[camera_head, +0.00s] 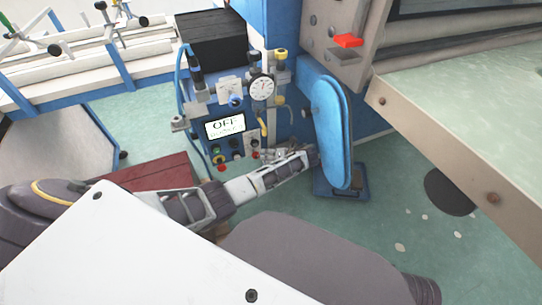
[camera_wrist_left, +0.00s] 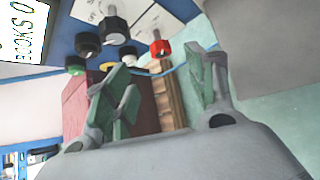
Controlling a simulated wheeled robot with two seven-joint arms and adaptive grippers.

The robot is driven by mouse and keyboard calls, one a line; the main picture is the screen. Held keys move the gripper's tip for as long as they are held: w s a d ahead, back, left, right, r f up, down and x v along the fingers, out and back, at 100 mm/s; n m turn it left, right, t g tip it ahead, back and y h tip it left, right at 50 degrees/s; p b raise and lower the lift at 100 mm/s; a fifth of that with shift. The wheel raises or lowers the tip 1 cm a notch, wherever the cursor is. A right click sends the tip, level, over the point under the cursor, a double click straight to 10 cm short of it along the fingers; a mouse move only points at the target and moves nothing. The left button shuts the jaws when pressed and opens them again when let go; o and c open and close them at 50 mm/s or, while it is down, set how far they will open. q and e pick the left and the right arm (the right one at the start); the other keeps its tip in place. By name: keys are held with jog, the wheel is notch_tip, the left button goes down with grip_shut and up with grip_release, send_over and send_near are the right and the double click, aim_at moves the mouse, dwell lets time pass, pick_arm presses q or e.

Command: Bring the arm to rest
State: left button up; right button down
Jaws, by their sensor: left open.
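My left arm comes in from the left in the head view, and its gripper (camera_head: 302,155) is low beside the blue control panel (camera_head: 222,147). In the left wrist view the two green-padded fingers of this gripper (camera_wrist_left: 160,85) stand apart with nothing between them. Behind them are a red knob (camera_wrist_left: 160,48) and black knobs (camera_wrist_left: 115,28) on the panel. The gripper appears apart from the knobs. My right gripper is in neither view.
A tall blue padded part (camera_head: 332,130) stands just right of the left gripper. A dial gauge (camera_head: 262,88) sits on the panel. A red box-like thing (camera_head: 150,173) lies behind my left arm. A pale green tabletop (camera_head: 470,100) is at right. Open green floor shows at lower right.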

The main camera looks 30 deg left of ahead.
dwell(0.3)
pick_arm(q)
jog(key=s+d+f+n+h, duration=0.3)
jog(key=s+d+n, duration=0.25)
jog(key=s, duration=0.25)
jog(key=s+d+f+n+h, duration=0.4)
jog(key=s+d+n, duration=0.15)
jog(key=s, duration=0.25)
jog(key=s+d+r+n+h, duration=0.1)
jog(key=s+r+n+h, duration=0.1)
jog(key=s+r+n, duration=0.3)
jog(key=s+d+r+n+h, duration=0.2)
jog(key=s+r+n, duration=0.4)
jog(key=s+n, duration=0.4)
jog(key=shift+s+r+t+h+p, duration=0.2)
jog(key=shift+s+t+h+p, duration=0.15)
jog(key=shift+s+h, duration=0.2)
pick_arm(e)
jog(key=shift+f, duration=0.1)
pick_arm(q)
jog(key=shift+f+p, duration=0.2)
jog(key=shift+p, duration=0.1)
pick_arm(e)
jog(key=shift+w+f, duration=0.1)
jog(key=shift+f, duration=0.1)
